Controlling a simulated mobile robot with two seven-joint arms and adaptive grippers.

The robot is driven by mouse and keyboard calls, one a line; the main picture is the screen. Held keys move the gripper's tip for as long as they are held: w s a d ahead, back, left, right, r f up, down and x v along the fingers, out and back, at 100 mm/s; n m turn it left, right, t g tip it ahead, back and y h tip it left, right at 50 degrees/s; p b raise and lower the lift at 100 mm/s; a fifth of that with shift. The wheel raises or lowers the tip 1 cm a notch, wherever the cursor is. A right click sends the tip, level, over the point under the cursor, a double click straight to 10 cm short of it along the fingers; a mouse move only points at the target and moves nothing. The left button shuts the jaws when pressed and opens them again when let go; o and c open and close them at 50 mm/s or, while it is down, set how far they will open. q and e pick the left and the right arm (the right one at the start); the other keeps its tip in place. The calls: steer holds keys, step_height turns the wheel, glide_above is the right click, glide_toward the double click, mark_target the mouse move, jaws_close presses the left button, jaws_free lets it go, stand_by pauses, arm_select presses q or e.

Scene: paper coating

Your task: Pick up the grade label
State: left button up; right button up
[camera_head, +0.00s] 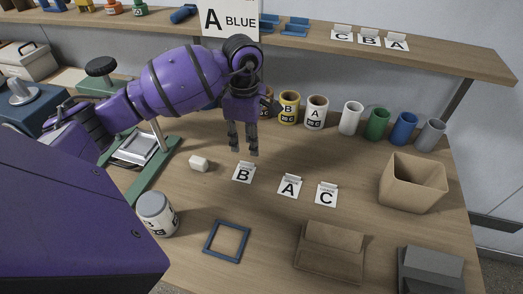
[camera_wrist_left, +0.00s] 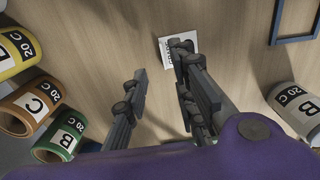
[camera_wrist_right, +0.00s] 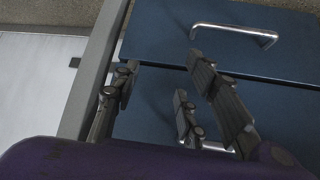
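Three small white grade labels stand on the table in the head view: label B (camera_head: 243,173), label A (camera_head: 290,186) and label C (camera_head: 326,195). My left gripper (camera_head: 244,153) points down just above and behind label B, fingers apart and empty. In the left wrist view the left gripper (camera_wrist_left: 158,60) is open, and one white label (camera_wrist_left: 178,50) lies near its right fingertip; its letter is hidden. My right gripper (camera_wrist_right: 160,62) is open and empty in the right wrist view, in front of blue drawers (camera_wrist_right: 165,35). It is not seen in the head view.
A sign reading "A BLUE" (camera_head: 230,20) stands at the back. Several rolls, including one yellow (camera_head: 289,108), line the table's back. A small white block (camera_head: 199,163), a blue frame (camera_head: 227,241), a jar (camera_head: 157,214) and an open cardboard box (camera_head: 411,183) are around. More labels (camera_head: 369,38) stand on the shelf.

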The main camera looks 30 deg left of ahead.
mark_target(247, 162)
arm_select(q)
steer(key=f, duration=0.3)
steer(key=shift+s+f+p, duration=0.1)
steer(key=shift+s+p, duration=0.2)
steer(key=shift+s, duration=0.1)
step_height(247, 162, down, 4)
steer(key=shift+w+a+f, duration=0.1)
jaws_close()
arm_select(e)
steer(key=shift+s+a+r, duration=0.1)
steer(key=shift+s+r, duration=0.15)
steer(key=shift+s, duration=0.3)
